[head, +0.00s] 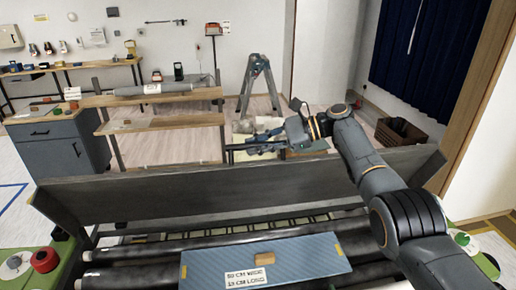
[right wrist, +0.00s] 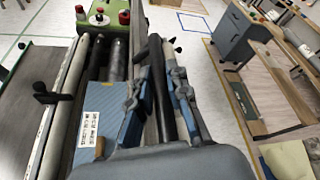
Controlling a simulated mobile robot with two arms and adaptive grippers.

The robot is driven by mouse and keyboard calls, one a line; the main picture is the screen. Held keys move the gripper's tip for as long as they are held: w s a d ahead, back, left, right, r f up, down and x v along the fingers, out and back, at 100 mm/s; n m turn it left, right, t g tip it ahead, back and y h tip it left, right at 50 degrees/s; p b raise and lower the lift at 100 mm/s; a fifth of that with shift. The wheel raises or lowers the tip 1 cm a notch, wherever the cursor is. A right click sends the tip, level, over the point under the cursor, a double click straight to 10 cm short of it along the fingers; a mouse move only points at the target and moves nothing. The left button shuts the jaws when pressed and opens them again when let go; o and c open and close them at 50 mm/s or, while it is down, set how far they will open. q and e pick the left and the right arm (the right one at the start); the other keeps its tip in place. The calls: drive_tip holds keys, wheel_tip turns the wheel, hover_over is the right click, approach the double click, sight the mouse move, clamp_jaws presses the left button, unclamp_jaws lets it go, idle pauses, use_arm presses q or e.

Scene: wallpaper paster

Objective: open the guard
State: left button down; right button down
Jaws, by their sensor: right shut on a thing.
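The guard (head: 235,190) is a long dark grey panel across the far side of the roller machine. It stands up at a tilt, with its broad face towards me. My right gripper (head: 266,141) is at the panel's far upper edge, near its middle, with the arm reaching over from the right. The exact contact is partly hidden. My left gripper is in neither view.
Dark rollers (head: 150,248) run along the machine below the guard. A blue labelled sheet (head: 310,256) lies over them. A red knob (head: 44,260) is at the left end. Beyond stand a workbench (head: 160,98), a stepladder (head: 258,82) and a brown crate (head: 402,132).

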drive_tip(key=shift+w+f, duration=0.1)
drive_tip(key=shift+f, duration=0.05)
drive_tip(key=c, duration=1.6)
unclamp_jaws()
drive_tip(key=o, duration=0.3)
drive_tip(key=shift+w+f, duration=0.1)
drive_tip(key=shift+w, duration=0.15)
drive_tip(key=shift+d, duration=0.1)
drive_tip(key=shift+d+r, duration=0.3)
drive_tip(key=shift+d, duration=0.05)
drive_tip(key=v, duration=1)
drive_tip(key=shift+d, duration=0.4)
